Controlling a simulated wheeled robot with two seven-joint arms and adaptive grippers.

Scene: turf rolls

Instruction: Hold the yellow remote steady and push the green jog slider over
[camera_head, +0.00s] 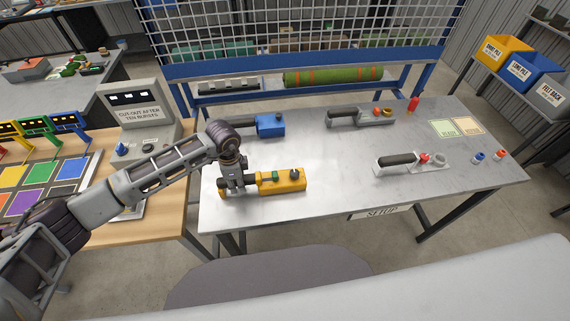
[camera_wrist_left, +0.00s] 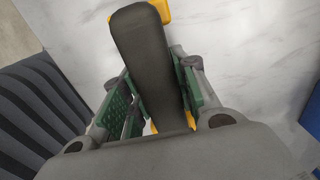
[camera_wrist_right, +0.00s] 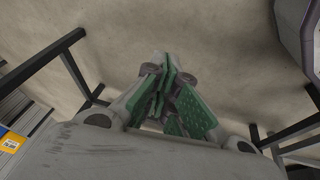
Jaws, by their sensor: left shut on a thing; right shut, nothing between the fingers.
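The yellow remote (camera_head: 290,186) lies on the metal table near its front left. It has a dark grip, a green slider (camera_head: 275,176) and a dark knob (camera_head: 295,174) on top. My left gripper (camera_head: 234,186) is shut on the dark grip (camera_head: 248,180) at the remote's left end. In the left wrist view the grip (camera_wrist_left: 146,55) runs between the green finger pads, with yellow showing at both ends. My right gripper (camera_wrist_right: 168,82) is shut and empty in the right wrist view, with floor behind it. It does not show in the head view.
A blue remote (camera_head: 269,125) lies behind the yellow one. Two grey remotes (camera_head: 372,118) (camera_head: 426,161) lie to the right. A red bottle-like object (camera_head: 413,104) and coloured cards (camera_head: 443,128) are at the back right. The table's (camera_head: 335,190) front middle is clear.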

